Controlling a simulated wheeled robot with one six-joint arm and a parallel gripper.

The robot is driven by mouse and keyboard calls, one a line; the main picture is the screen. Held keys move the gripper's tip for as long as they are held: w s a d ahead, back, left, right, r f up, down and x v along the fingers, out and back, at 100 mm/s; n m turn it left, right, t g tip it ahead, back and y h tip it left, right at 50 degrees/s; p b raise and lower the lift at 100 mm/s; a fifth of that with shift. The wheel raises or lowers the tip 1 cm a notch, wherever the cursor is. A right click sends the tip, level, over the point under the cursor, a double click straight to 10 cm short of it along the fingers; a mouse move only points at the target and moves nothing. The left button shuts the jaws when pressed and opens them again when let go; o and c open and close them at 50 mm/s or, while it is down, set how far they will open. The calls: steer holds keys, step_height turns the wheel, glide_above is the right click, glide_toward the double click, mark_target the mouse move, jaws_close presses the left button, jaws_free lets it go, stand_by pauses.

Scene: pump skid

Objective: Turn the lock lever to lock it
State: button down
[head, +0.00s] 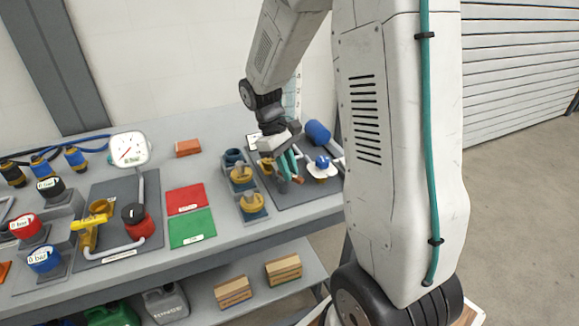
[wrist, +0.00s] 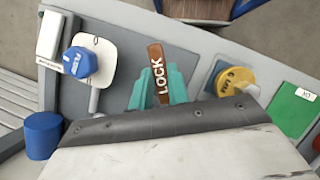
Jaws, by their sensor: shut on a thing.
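The lock lever is a brown-orange handle marked LOCK (wrist: 157,68) in the wrist view. It stands between the two teal fingers of my gripper (wrist: 158,88), which is shut on it. In the head view my gripper (head: 288,166) reaches down over the grey plate at the right end of the bench, and the lever's end (head: 298,180) shows beside the fingers. The lever's base is hidden by my gripper.
A blue knob on a white plate (head: 322,162) stands just right of my gripper, with a blue cylinder (head: 318,132) behind. Yellow-capped parts (head: 252,203) stand close on the left. Red (head: 186,198) and green mats (head: 192,229) lie further left.

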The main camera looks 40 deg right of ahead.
steer(key=m, duration=0.2)
steer(key=m+y, duration=0.1)
steer(key=m, duration=0.1)
steer(key=m+y, duration=0.1)
steer(key=m, duration=0.1)
steer(key=shift+w+a+r, duration=0.1)
steer(key=shift+w+a, duration=0.05)
steer(key=shift+a, duration=0.25)
stand_by(0.3)
steer(key=c, duration=1.3)
jaws_free()
steer(key=shift+c, duration=0.2)
steer(key=v, duration=0.7)
steer(key=shift+w+d+r, duration=0.1)
steer(key=shift+d+r, duration=0.1)
steer(key=shift+r, duration=0.1)
